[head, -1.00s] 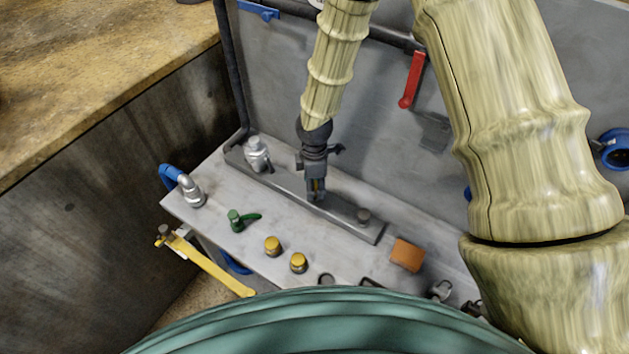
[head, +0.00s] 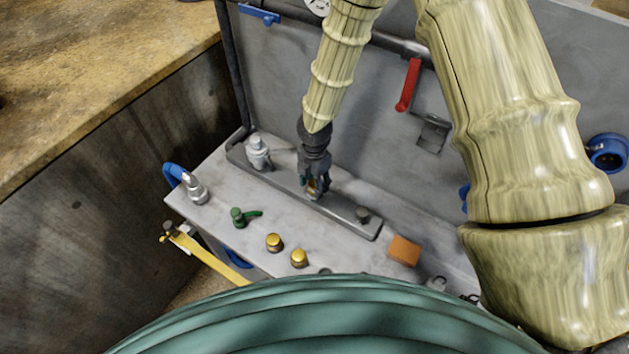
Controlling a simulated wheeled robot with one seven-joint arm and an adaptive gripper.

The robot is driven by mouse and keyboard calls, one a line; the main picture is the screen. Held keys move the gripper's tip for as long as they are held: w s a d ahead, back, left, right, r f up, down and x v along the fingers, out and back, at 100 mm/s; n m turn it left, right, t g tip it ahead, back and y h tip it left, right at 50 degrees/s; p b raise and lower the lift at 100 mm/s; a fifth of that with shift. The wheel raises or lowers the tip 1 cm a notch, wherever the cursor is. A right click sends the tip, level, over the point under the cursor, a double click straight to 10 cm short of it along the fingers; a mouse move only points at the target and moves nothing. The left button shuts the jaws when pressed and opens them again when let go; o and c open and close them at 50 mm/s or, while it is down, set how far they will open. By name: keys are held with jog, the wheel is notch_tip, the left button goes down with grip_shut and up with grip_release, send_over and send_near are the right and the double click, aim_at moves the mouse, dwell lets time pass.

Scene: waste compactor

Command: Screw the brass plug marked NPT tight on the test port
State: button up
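My gripper (head: 314,187) points down over the middle of the grey manifold bar (head: 342,215). Its fingers are on both sides of a brass plug (head: 313,190) and look shut on it. The plug is at the bar's top; the port under it is hidden, and I cannot tell how deep it sits. Two other brass plugs (head: 274,242) and (head: 299,258) stand apart on the bench in front of the bar. No marking can be read on any of them.
The grey bench (head: 220,215) carries a silver fitting (head: 258,153), a blue-handled elbow (head: 190,185), a green-handled valve (head: 243,216) and an orange block (head: 404,250). A red lever (head: 408,85) hangs on the back wall. A yellow-handled tool (head: 205,255) is at the bench's left edge.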

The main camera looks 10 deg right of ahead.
jog(key=c, duration=0.7)
jog(key=shift+f+m+b, duration=0.1)
jog(key=shift+m+b, duration=0.25)
jog(key=shift+m, duration=0.75)
jog(key=m, duration=0.3)
jog(key=shift+m+b, duration=0.35)
jog(key=shift+m, duration=0.35)
jog(key=m, duration=0.4)
jog(key=m, duration=0.3)
jog(key=shift+b, duration=0.35)
jog(key=shift+m, duration=1)
